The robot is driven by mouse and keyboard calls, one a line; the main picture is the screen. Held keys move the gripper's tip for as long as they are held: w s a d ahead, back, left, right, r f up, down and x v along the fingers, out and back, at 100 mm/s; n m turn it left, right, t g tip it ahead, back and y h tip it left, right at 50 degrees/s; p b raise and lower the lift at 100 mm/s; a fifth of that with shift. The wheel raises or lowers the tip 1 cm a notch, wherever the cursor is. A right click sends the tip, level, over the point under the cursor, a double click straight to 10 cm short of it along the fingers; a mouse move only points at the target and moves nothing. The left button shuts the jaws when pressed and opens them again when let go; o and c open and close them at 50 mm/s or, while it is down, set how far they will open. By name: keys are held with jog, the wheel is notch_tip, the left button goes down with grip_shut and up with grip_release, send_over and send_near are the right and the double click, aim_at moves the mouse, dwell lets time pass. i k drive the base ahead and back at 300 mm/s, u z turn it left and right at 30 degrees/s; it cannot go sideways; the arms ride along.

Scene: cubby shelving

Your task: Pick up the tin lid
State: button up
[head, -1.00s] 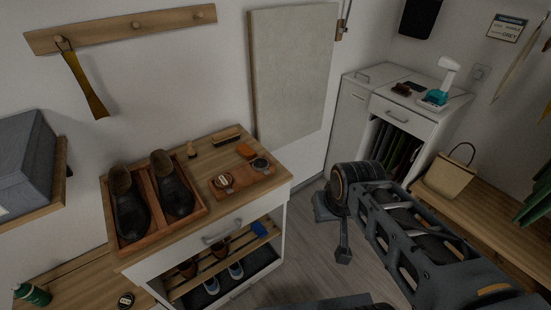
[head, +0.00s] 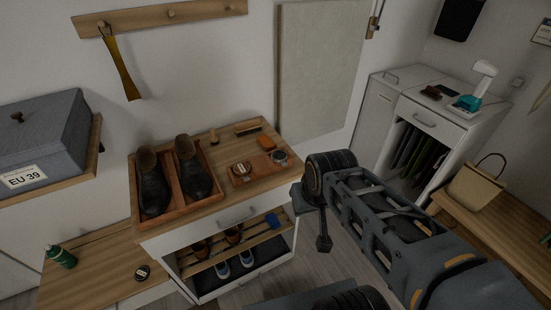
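On the brown mat (head: 256,172) on top of the white cabinet lie two small round pieces. One is a tin-like piece (head: 241,169) with a brownish top at the mat's left. The other is a dark disc with a pale rim (head: 279,157) at its right. At this size I cannot tell for sure which is the tin lid. My gripper (head: 324,243) shows only as a small dark part hanging below my arm's end joint, right of the cabinet and apart from both pieces. Its fingers cannot be made out.
The cabinet top (head: 221,211) also holds a shoe tray (head: 172,210) with two dark shoes, an orange block (head: 266,143) and brushes (head: 248,128). Another round dark tin (head: 143,272) and a green bottle (head: 61,256) stand on the low bench at left. Floor shows right of the cabinet.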

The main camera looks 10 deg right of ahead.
aim_at(142, 273)
jog(key=z, duration=2.75)
jog(key=k, duration=2.8)
jog(key=u, duration=2.35)
jog(key=i, duration=0.5)
jog(key=u, duration=0.1)
